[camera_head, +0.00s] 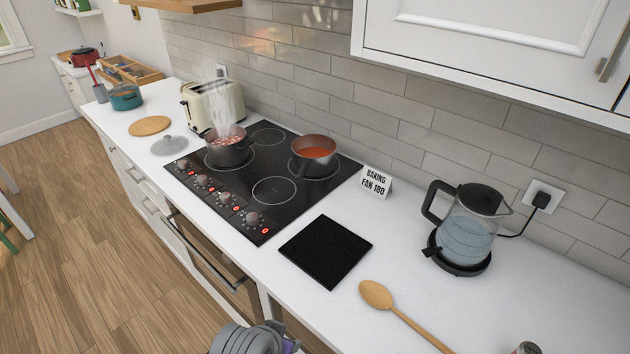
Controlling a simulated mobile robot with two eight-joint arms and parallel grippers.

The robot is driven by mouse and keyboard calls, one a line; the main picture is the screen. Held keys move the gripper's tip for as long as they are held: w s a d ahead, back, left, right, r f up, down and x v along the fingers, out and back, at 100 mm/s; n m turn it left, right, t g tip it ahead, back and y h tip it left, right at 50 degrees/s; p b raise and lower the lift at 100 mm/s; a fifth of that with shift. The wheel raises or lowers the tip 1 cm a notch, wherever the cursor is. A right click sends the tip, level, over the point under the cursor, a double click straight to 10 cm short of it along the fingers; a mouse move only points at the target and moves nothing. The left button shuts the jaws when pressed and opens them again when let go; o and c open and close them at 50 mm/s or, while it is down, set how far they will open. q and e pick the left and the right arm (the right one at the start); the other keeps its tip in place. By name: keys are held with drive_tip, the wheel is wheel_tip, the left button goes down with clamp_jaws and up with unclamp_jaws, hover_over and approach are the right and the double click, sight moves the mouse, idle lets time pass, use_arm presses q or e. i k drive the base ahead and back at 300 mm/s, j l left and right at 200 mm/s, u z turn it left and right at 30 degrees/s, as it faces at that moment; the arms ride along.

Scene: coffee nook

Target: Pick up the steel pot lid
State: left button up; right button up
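The steel pot lid (169,145) is a grey disc with a small knob on top. It lies flat on the white counter, to the left of the black cooktop and in front of the toaster. Nothing touches it from above. A grey, jointed part of my arm shows at the bottom edge, far from the lid. No gripper fingers can be made out in the view.
A round wooden board (150,125), a teal pot (125,98) and a toaster (211,106) are near the lid. A kettle (470,225) stands right.

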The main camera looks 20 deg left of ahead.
sight(168, 144)
drive_tip(key=u, duration=1.3)
